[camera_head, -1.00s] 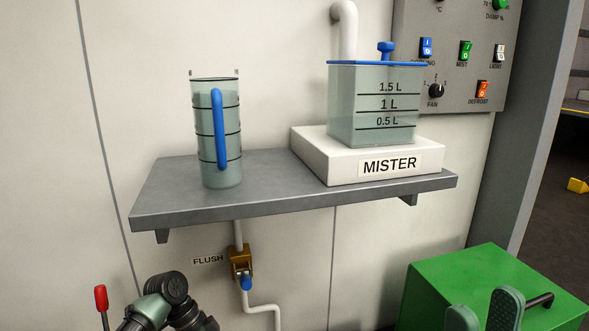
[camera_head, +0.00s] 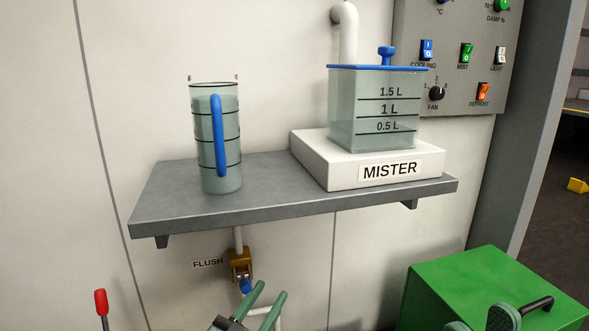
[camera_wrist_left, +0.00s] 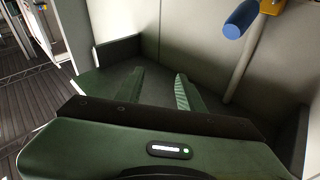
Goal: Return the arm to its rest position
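My left gripper (camera_head: 270,289) is at the bottom of the head view, below the shelf and in front of the white pipe under the flush valve. Its two green fingers stand apart, pointing up and to the right. In the left wrist view the fingers (camera_wrist_left: 160,78) are also apart, with nothing between them. My right gripper (camera_head: 478,316) is at the lower right of the head view, in front of a green box. Its two padded fingers are apart and nothing shows between them. Most of both arms is out of view.
A grey shelf (camera_head: 285,204) holds a measuring jug (camera_head: 205,151) with a blue handle and the mister tank (camera_head: 345,110). Below are the flush valve (camera_head: 240,262), a red-topped lever (camera_head: 101,302) and the green box (camera_head: 460,280). A control panel (camera_head: 460,25) hangs at the upper right.

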